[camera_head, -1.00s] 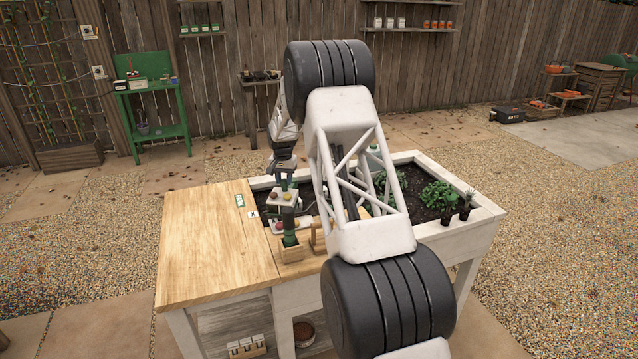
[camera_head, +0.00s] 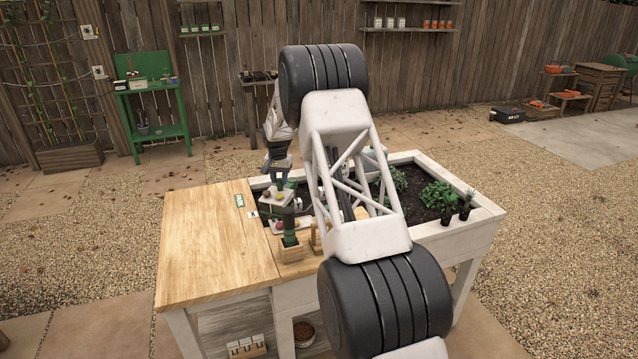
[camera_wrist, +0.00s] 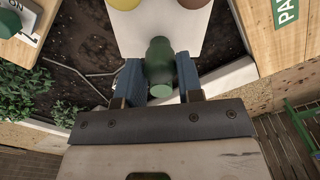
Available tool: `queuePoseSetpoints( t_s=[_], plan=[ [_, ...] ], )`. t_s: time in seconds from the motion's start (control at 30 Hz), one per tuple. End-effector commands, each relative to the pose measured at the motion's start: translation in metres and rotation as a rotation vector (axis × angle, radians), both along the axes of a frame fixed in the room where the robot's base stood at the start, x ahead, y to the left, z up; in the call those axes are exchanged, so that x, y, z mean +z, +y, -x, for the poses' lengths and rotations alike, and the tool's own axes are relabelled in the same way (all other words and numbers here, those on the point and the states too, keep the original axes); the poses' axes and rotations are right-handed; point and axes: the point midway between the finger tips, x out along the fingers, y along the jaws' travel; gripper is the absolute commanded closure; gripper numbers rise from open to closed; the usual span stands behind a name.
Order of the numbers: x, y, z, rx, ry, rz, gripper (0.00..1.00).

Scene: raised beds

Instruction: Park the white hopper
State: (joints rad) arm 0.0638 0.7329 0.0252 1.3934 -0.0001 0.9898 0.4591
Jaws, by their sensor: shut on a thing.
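The white hopper (camera_head: 276,198) is a pale box with coloured round spots on top, above the left end of the planter bed. In the wrist view the white hopper (camera_wrist: 185,35) fills the top middle, with part of a yellow and a brown round spot showing. My gripper (camera_head: 281,180) is shut on its green handle (camera_wrist: 159,62), with a blue finger on each side. A green label (camera_wrist: 285,10), partly cut off, lies on the wood at the right; the green label (camera_head: 240,200) also shows on the table in the head view. Whether the hopper touches anything below is unclear.
Dark soil (camera_wrist: 80,60) and leafy plants lie beside the hopper. A wooden block with a green upright part (camera_head: 290,238) stands close in front of it. The wooden tabletop (camera_head: 205,245) at the left is mostly clear. My arm hides part of the bed.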

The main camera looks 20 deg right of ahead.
Motion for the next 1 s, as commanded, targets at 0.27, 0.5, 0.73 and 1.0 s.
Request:
queuePoseSetpoints(
  t_s=[0.27, 0.5, 0.73, 1.0],
  plan=[
    [0.0, 0.001, 0.0, 0.0, 0.0, 0.0, 0.75],
    [0.0, 0.007, -0.006, 0.001, -0.001, 0.0, 0.75],
    [0.0, 0.013, -0.012, 0.0, -0.001, 0.0, 0.75],
    [0.0, 0.013, -0.013, 0.0, 0.0, 0.0, 0.75]
  ],
)
